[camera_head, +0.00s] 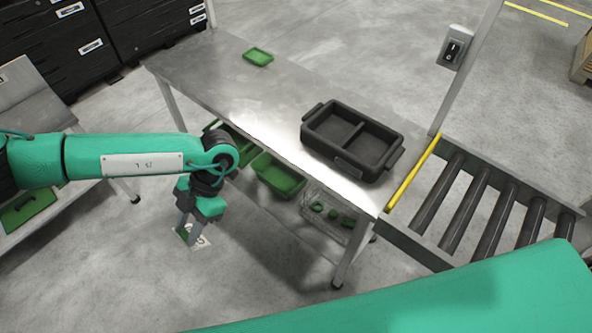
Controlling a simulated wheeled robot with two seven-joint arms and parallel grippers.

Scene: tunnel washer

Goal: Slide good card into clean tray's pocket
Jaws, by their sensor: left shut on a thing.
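My left gripper (188,229) points down and is shut on a small white and green card (198,241). The card's upper part is hidden by the fingers. It hangs in front of the table, to the left of and lower in the picture than the tray. The black tray (313,137) with two empty compartments and end handles sits on the right part of the metal table. A small dark pocket-like plate (348,168) shows on its near side; its opening is too small to make out. My right gripper is out of view.
The metal table (232,92) is mostly bare, with a small green dish (258,56) at its far left. Green bins (278,178) and a clear basket (325,215) are below. A roller conveyor (485,215) with a yellow edge adjoins at right. Dark cabinets (150,30) stand behind left.

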